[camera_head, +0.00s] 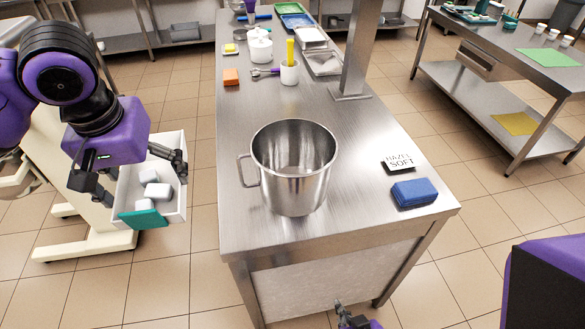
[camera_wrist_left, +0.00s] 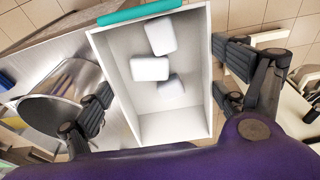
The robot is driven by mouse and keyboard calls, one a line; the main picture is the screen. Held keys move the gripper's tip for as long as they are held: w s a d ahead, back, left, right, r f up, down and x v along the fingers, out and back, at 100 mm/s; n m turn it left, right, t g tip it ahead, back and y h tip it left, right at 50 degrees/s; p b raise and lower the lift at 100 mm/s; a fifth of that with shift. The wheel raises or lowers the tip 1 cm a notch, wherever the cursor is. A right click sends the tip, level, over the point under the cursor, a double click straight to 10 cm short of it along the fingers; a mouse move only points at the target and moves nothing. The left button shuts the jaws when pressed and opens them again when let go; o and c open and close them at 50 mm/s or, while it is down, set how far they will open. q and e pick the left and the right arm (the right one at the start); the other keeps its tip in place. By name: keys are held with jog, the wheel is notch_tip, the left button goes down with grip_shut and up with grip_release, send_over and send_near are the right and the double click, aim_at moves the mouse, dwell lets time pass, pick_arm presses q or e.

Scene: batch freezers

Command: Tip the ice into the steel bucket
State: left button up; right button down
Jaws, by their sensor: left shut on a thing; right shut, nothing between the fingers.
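The steel bucket (camera_head: 294,185) stands upright on the steel table, with its handle toward the left; no ice shows inside it. My left gripper (camera_head: 143,183) is shut on a white open box (camera_head: 177,205) with a teal strip along one end. It holds the box off the table's left edge, left of the bucket and apart from it. White ice cubes (camera_head: 158,191) lie in the box. The left wrist view shows the box (camera_wrist_left: 118,95) between the fingers, the cubes (camera_wrist_left: 150,68) and part of the bucket (camera_wrist_left: 75,80). My right gripper (camera_head: 343,316) shows only partly at the bottom edge, shut and empty.
A blue sponge (camera_head: 414,192) and a lettered sign (camera_head: 399,162) lie right of the bucket. A steel post (camera_head: 357,50) rises behind it. White pots, an orange block (camera_head: 231,77) and trays stand farther back. The tabletop around the bucket's left side is clear.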

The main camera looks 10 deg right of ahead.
pick_arm(q)
jog(key=w+d+r+m+g+y, duration=0.1)
jog(key=w+d+m+g+y, duration=0.2)
jog(key=d+m, duration=0.3)
jog(key=w+d+r+m+g+y, duration=0.1)
jog(key=w+d+m+g+y, duration=0.2)
jog(key=d, duration=0.9)
jog(key=w+m+y, duration=0.1)
jog(key=w+m, duration=0.1)
jog(key=shift+w+d+m+b, duration=0.2)
jog(key=shift+d+m+b, duration=0.2)
pick_arm(e)
jog(key=shift+s+d+f, duration=0.4)
jog(key=shift+s+f, duration=0.05)
jog(key=shift+f, duration=0.05)
jog(key=shift+r, duration=0.1)
